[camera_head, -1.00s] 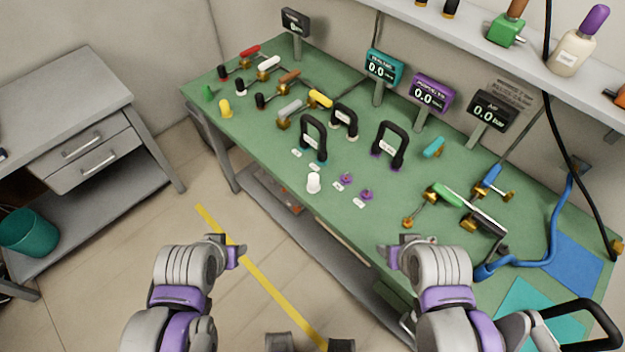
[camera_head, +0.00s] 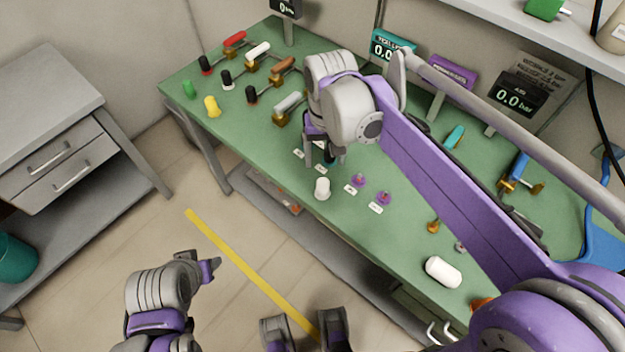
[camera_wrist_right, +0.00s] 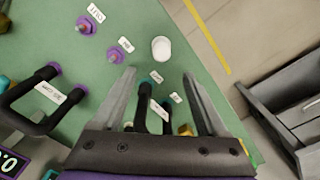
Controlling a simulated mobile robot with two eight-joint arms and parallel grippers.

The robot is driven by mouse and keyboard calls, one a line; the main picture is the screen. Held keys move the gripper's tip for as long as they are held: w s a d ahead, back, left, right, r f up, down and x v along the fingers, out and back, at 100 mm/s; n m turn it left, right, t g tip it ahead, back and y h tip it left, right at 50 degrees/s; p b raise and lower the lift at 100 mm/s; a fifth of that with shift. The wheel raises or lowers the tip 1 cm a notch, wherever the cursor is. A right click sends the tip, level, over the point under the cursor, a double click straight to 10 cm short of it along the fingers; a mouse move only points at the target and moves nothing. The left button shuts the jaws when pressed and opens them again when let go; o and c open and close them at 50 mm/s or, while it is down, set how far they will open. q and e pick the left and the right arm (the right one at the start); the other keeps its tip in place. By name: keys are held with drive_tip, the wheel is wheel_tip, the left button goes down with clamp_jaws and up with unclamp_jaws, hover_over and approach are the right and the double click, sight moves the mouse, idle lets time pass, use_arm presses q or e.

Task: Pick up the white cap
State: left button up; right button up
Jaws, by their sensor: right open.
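The white cap (camera_head: 322,188) stands upright near the front edge of the green table (camera_head: 290,172). In the right wrist view the cap (camera_wrist_right: 161,48) lies just beyond the fingertips, roughly centred between them. My right gripper (camera_head: 324,158) points down over the table, just behind the cap in the head view. In the wrist view its two fingers (camera_wrist_right: 159,74) are spread apart with nothing gripped. My left gripper (camera_head: 212,266) is over the floor, away from the table; its jaw opening is unclear.
Two purple fittings (camera_head: 359,180) with white labels stand right of the cap. A black handle (camera_wrist_right: 142,98) shows below and between my right fingers. Coloured valves (camera_head: 258,50) stand at the table's far left. The floor (camera_head: 150,225) in front is clear.

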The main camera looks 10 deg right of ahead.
sight(323, 181)
drive_tip(key=f, duration=0.4)
drive_tip(key=shift+s+d, duration=0.1)
drive_tip(key=shift+s, duration=0.15)
drive_tip(key=shift+a+f+b, duration=0.15)
drive_tip(key=shift+f+b, duration=0.1)
drive_tip(key=shift+f, duration=1.3)
drive_tip(key=shift+a+f+b, duration=0.1)
drive_tip(key=shift+f+b, duration=0.1)
drive_tip(key=shift+f, duration=1.3)
clamp_jaws()
